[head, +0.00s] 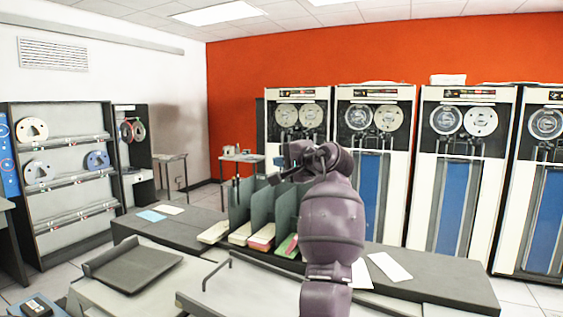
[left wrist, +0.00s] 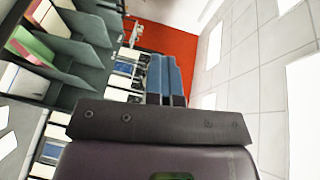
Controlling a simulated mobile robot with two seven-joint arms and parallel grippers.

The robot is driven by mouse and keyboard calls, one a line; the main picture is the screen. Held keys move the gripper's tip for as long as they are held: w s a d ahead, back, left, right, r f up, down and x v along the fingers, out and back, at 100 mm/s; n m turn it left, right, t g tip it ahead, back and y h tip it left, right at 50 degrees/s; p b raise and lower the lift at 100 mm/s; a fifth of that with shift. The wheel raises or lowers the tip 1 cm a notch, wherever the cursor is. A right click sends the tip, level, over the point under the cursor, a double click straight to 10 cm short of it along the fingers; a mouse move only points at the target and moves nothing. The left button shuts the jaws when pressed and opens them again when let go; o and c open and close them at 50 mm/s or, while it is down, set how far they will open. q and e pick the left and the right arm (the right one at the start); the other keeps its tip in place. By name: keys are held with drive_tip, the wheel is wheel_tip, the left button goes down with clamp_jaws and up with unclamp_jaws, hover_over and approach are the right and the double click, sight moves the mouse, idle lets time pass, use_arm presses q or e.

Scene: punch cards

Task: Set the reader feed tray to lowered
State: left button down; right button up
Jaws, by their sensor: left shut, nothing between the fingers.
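A dark grey, shallow tray (head: 133,269) on a pale machine (head: 92,299) at the lower left of the head view looks like the reader feed tray. It lies tilted, with its left end bent upward; whether it counts as raised or lowered I cannot tell. My left gripper (head: 285,168) is in the air near the picture's middle, in front of the tape cabinets, to the right of the tray and apart from it. It is shut and empty. In the left wrist view, a dark bar of my own gripper (left wrist: 160,122) fills the lower middle, and no tray shows. My right gripper is out of view.
Green dividers (head: 261,203) with card stacks stand on a dark counter (head: 430,284). A pale cover with a dark handle (head: 218,268) lies right of the tray. Tape cabinets (head: 460,170) line the back wall. A tape rack (head: 68,175) stands left. Air above the tray looks clear.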

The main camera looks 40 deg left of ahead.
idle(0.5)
use_arm(q)
drive_tip(key=c, duration=1.5)
unclamp_jaws()
drive_tip(key=shift+o, duration=0.2)
drive_tip(key=shift+d, duration=0.1)
drive_tip(key=d+r+b, duration=0.1)
drive_tip(key=d+b, duration=0.1)
drive_tip(key=d, duration=0.8)
drive_tip(key=shift+s+d+r, duration=0.25)
drive_tip(key=shift+s, duration=0.2)
